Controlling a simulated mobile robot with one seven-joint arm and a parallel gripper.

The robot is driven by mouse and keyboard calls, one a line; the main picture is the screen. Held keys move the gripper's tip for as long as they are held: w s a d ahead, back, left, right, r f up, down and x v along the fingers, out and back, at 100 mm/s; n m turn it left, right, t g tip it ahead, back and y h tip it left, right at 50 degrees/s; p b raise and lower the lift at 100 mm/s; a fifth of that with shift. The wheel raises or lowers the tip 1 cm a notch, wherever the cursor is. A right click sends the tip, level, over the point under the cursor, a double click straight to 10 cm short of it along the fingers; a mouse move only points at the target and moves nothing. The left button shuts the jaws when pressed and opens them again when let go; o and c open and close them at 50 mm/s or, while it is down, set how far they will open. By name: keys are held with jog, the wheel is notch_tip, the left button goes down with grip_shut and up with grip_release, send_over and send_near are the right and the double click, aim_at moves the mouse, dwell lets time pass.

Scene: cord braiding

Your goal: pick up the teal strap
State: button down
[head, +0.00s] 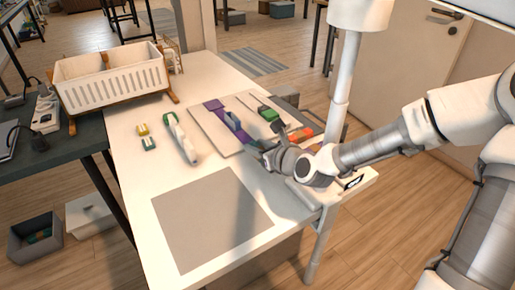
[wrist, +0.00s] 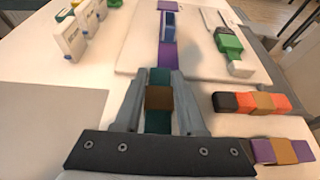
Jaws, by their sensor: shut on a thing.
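The teal strap (wrist: 158,122) shows in the wrist view between the two fingers of my gripper (wrist: 160,92). It is a short teal piece with a brown band across its middle. The fingers are shut on it from both sides. In the head view my gripper (head: 259,148) is low over the right part of the white table, near the front edge of the pale board, and the strap cannot be made out there. I cannot tell whether the strap is clear of the surface.
The pale board (head: 204,131) bears a purple strap (wrist: 167,54) with a blue buckle (wrist: 169,24) and a green buckle (wrist: 231,45). A black-orange-brown strap (wrist: 250,103) and a purple-brown strap (wrist: 281,151) lie to the right. A grey mat (head: 212,218) is clear.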

jog(key=s+a, duration=0.3)
jog(key=a, duration=0.2)
jog(key=s+a+p, duration=0.1)
jog(key=s+a, duration=0.2)
jog(key=a, duration=0.2)
jog(key=s+a, duration=0.4)
jog(key=shift+a+r, duration=0.4)
